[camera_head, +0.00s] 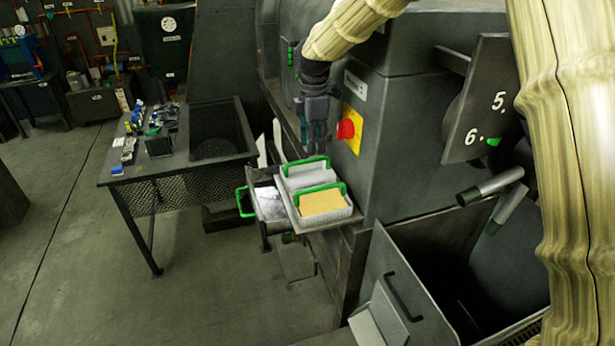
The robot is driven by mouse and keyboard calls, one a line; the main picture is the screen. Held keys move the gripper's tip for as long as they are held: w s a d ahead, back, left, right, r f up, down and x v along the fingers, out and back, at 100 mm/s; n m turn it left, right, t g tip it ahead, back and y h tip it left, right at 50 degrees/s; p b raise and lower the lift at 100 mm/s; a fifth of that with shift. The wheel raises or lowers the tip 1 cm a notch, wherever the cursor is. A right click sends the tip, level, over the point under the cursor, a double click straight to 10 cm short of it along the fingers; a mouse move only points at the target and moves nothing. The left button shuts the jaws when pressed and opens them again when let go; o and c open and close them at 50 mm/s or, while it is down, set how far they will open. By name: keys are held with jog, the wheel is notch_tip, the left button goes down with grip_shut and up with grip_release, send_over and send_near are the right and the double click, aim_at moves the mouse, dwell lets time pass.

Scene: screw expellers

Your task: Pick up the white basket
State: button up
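Three small baskets with green handles stand close together on a ledge of the machine. The front one is white and holds yellow material (325,202). Behind it is a white basket (308,176) with a pale inside; whether it holds anything is unclear. The left one holds white material (269,200), and its green handle (243,202) hangs out to the left. My gripper (316,147) is dark, points down and is above the rear basket, near its raised green handle (306,163). It appears apart from the handle. Its fingers are too small and dark to tell whether they are open.
A red button on a yellow plate (347,130) is on the machine wall just right of my gripper. A mesh-sided table (180,165) with tools stands to the left. An open metal bin (400,290) is at the lower right. The floor (200,290) at front left is clear.

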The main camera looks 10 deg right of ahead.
send_over(308, 160)
jog(key=shift+w+r, duration=0.1)
jog(key=shift+r, duration=0.15)
notch_tip(308, 160, down, 5)
jog(key=shift+f+p, duration=0.1)
jog(key=shift+p, duration=0.7)
jog(key=shift+f+p, duration=1.5)
jog(key=shift+f, duration=1.2)
jog(key=shift+c, duration=0.3)
grip_shut()
